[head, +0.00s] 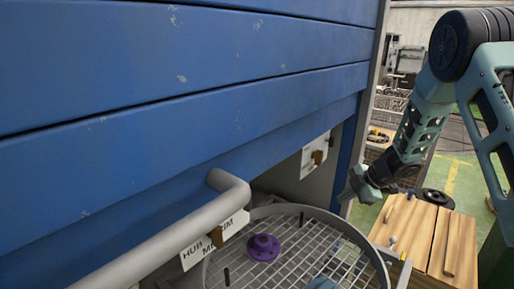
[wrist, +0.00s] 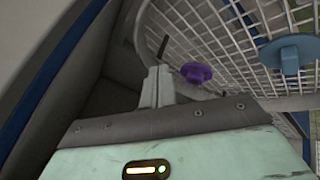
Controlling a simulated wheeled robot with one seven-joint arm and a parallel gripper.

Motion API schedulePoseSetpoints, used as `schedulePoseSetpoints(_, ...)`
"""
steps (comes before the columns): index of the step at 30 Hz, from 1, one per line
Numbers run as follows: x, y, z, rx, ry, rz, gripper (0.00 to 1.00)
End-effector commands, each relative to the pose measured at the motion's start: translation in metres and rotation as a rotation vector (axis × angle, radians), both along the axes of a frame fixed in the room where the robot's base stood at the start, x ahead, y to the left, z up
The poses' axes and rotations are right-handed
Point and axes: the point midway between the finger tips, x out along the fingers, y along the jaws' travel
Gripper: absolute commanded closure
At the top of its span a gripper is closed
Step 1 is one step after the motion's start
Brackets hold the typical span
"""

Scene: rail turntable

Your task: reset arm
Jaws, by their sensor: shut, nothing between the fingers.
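My gripper (wrist: 157,84) shows in the wrist view with its two fingers together and nothing between them. In the head view my arm comes in from the right, and the gripper end (head: 350,192) is beside the right part of the round turntable's rim, in front of the cabinet's right edge. I cannot tell whether it touches anything.
A blue slatted panel (head: 180,75) with a grey bar handle (head: 190,228) fills the left. The round wire-mesh turntable (head: 290,212) bears a purple knob-like piece (head: 263,247) and a blue piece (wrist: 289,54). A wooden-topped table (head: 425,232) stands at right.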

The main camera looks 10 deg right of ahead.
Motion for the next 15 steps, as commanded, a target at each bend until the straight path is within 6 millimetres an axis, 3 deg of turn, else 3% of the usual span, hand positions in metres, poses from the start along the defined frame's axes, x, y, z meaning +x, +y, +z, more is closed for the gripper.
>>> schedulePoseSetpoints(4, 0.007, 0.004, 0.019, -0.005, -0.032, -0.109, 1.00)
schedulePoseSetpoints(8, 0.009, 0.005, 0.053, -0.005, -0.062, -0.349, 1.00)
schedulePoseSetpoints(11, -0.005, 0.005, 0.077, 0.003, -0.051, -0.567, 1.00)
schedulePoseSetpoints(15, -0.046, 0.010, 0.098, 0.033, 0.025, -0.857, 1.00)
